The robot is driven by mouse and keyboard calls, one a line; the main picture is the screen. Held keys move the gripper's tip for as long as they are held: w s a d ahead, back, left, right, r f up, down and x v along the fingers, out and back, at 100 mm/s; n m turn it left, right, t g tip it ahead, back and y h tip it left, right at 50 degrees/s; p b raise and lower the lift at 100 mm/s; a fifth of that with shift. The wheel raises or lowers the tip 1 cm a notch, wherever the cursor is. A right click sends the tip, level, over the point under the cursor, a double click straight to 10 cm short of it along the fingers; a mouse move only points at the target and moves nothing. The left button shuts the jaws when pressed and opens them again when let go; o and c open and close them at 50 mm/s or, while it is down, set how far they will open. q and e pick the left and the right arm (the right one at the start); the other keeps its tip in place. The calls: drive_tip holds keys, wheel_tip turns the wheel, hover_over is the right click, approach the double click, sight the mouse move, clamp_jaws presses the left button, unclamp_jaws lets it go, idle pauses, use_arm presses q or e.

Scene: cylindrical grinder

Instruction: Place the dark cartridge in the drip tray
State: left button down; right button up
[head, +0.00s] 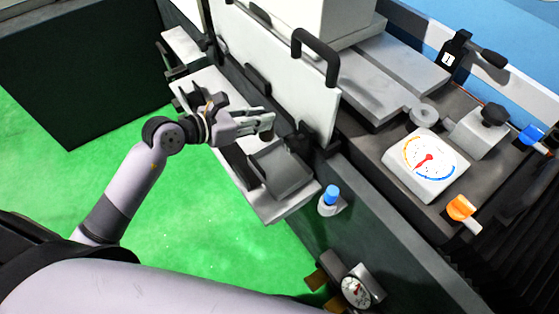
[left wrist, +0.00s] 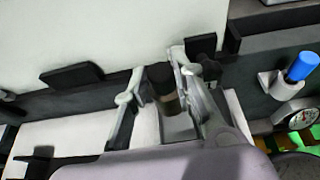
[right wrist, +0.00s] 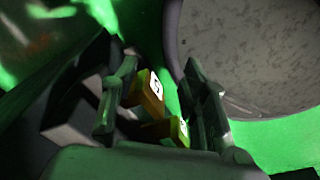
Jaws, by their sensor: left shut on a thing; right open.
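The dark cartridge (left wrist: 162,83) is a short black cylinder with a brownish lower band, between the fingers of my left gripper (left wrist: 157,82) in the left wrist view. My left gripper (head: 266,124) is shut on it. In the head view the cartridge is mostly hidden by the fingers. The grey drip tray (head: 284,172) sits on the pale ledge just below and right of the left gripper. Part of a pale grey tray surface (left wrist: 178,126) shows under the cartridge in the left wrist view; I cannot tell whether they touch. My right gripper (right wrist: 160,72) is open and empty.
The white machine door (head: 270,75) with a black handle (head: 316,55) stands close behind the left gripper. Orange-brown blocks (right wrist: 148,92) lie beyond the right fingers. A dial box (head: 425,163) stands on the machine.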

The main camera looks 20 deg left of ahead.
sight(260, 136)
use_arm(q)
drive_tip(key=f+b, duration=0.1)
drive_tip(key=f, duration=0.1)
drive_tip(key=f+b, duration=0.4)
drive_tip(key=shift+s+a+f, duration=0.1)
drive_tip(key=shift+s+f, duration=0.05)
drive_tip(key=shift+s, duration=0.15)
drive_tip(key=d+f+b, duration=0.1)
drive_tip(key=f, duration=0.1)
drive_tip(key=d+f+b, duration=0.1)
drive_tip(key=f+b, duration=0.1)
drive_tip(key=d+f+b, duration=0.2)
drive_tip(key=f, duration=0.1)
drive_tip(key=shift+f, duration=0.1)
drive_tip(key=shift+s+f+b, duration=0.1)
drive_tip(key=shift+b, duration=0.2)
use_arm(e)
wheel_tip(260, 136, down, 11)
drive_tip(key=s, duration=0.2)
drive_tip(key=shift+d+f, duration=0.15)
drive_tip(key=shift+f, duration=0.05)
drive_tip(key=shift+s, duration=0.1)
